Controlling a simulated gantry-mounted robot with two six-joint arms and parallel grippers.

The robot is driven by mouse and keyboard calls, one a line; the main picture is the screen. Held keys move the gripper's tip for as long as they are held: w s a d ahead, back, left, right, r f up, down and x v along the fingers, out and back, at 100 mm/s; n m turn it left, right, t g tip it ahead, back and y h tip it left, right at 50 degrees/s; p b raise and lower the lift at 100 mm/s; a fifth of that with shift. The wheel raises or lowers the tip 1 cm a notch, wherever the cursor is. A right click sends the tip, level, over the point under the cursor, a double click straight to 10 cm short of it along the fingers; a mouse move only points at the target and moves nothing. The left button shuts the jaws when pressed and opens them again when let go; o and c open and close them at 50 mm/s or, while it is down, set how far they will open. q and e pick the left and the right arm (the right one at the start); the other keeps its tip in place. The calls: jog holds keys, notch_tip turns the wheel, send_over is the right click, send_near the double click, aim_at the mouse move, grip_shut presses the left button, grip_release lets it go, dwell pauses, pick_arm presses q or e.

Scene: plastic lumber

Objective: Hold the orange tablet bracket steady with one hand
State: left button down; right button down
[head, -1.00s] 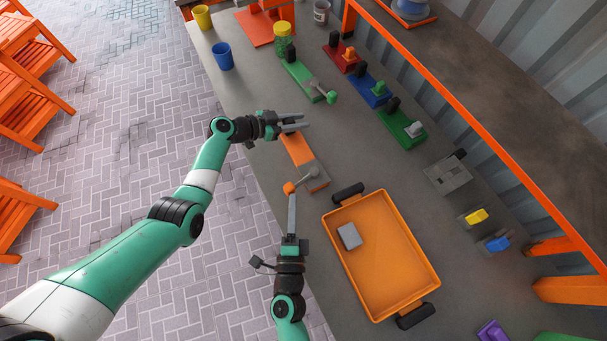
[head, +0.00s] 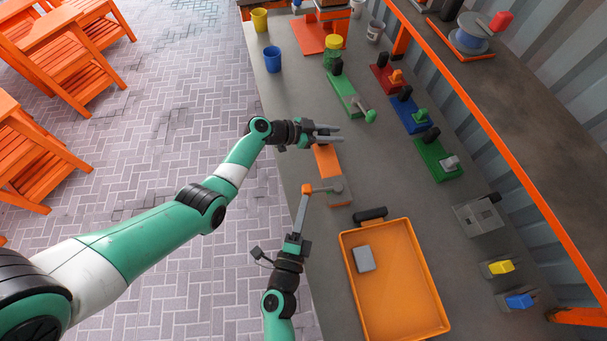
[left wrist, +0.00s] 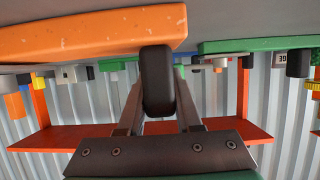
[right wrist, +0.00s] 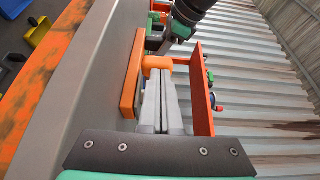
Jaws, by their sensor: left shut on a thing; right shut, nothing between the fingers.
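The orange bracket (head: 326,158) lies on the bench near its left edge, with a grey end (head: 341,197) carrying a grey lever (head: 325,188). The lever ends in an orange knob (head: 307,189). In the left wrist view the bracket's orange plate (left wrist: 90,38) has a black grip (left wrist: 157,75). My left gripper (head: 326,133) is shut on that grip, which it hides in the head view. My right gripper (head: 305,198) is shut and empty, its tips at the orange knob. In the right wrist view the knob (right wrist: 157,63) sits right at the fingertips; I cannot tell if they touch.
An orange tray (head: 395,290) with a grey block (head: 364,258) stands in front. A green bracket (head: 347,90) lies behind, and red, blue and green ones (head: 437,158) to the right. Cups (head: 272,59) stand at the back left. The bench between the brackets is clear.

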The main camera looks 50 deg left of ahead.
jog(key=s+a, duration=0.2)
jog(key=s, duration=0.7)
jog(key=shift+s+a, duration=0.2)
jog(key=shift+s, duration=0.2)
jog(key=c, duration=0.8)
grip_release()
jog(key=shift+o, duration=1)
jog(key=s+a+f+m+g+y, duration=0.1)
jog(key=s+a+m+g+y, duration=0.3)
jog(key=s+a+g, duration=0.2)
jog(key=shift+s+a+f+g+y, duration=0.25)
jog(key=shift+s+g+y, duration=0.15)
jog(key=shift+s+g, duration=0.45)
jog(key=m+t, duration=0.2)
jog(key=m, duration=0.7)
send_near(308, 184)
jog(key=x, duration=1.1)
jog(key=shift+w+a+f, duration=0.1)
jog(key=shift+a+f, duration=0.1)
jog(key=shift+f, duration=0.1)
